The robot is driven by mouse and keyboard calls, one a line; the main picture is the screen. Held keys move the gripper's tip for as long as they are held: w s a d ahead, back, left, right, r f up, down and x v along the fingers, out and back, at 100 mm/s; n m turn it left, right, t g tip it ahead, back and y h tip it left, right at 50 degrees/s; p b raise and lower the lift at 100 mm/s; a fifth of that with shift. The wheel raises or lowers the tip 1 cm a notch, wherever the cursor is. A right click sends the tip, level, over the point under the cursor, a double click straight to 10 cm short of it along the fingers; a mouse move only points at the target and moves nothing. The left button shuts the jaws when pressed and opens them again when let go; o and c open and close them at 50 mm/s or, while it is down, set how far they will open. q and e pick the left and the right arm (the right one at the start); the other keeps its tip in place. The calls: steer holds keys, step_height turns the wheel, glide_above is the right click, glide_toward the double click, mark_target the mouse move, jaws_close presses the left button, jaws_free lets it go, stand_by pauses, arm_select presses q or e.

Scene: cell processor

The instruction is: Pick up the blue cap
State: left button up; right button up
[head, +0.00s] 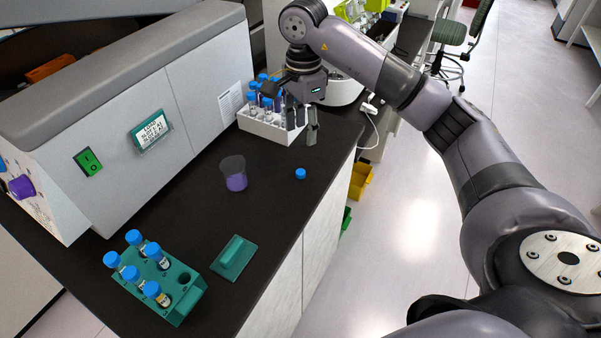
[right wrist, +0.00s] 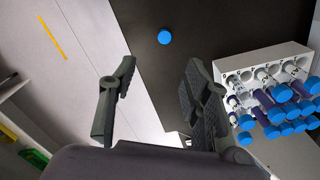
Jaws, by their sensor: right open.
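A small blue cap (head: 300,174) lies alone on the black bench top near its right edge. It also shows in the right wrist view (right wrist: 165,37), ahead of the fingers on the dark surface. My right gripper (head: 305,140) is open and empty above the bench, beyond the cap in the head view and beside the white tube rack. In the right wrist view its fingers (right wrist: 155,90) stand apart with nothing between them, and the cap is clear of them. My left gripper is not in view.
A white rack (head: 270,130) with several blue-capped tubes stands close to the right gripper. A purple-filled cup (head: 235,175) is left of the cap. A teal tube rack (head: 178,308) and teal block (head: 234,257) are nearer. A large grey machine (head: 190,110) lines the left.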

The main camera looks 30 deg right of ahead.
steer(key=p, duration=0.2)
glide_above(301, 172)
steer(key=f, duration=0.8)
steer(key=shift+s+f, duration=0.15)
steer(key=shift+s, duration=0.15)
steer(key=f+p, duration=0.2)
steer(key=f, duration=0.2)
steer(key=shift+w+f+p, duration=0.35)
steer(key=shift+f+p, duration=0.05)
steer(key=shift+f, duration=0.3)
steer(key=shift+c, duration=0.4)
steer(key=c, duration=0.7)
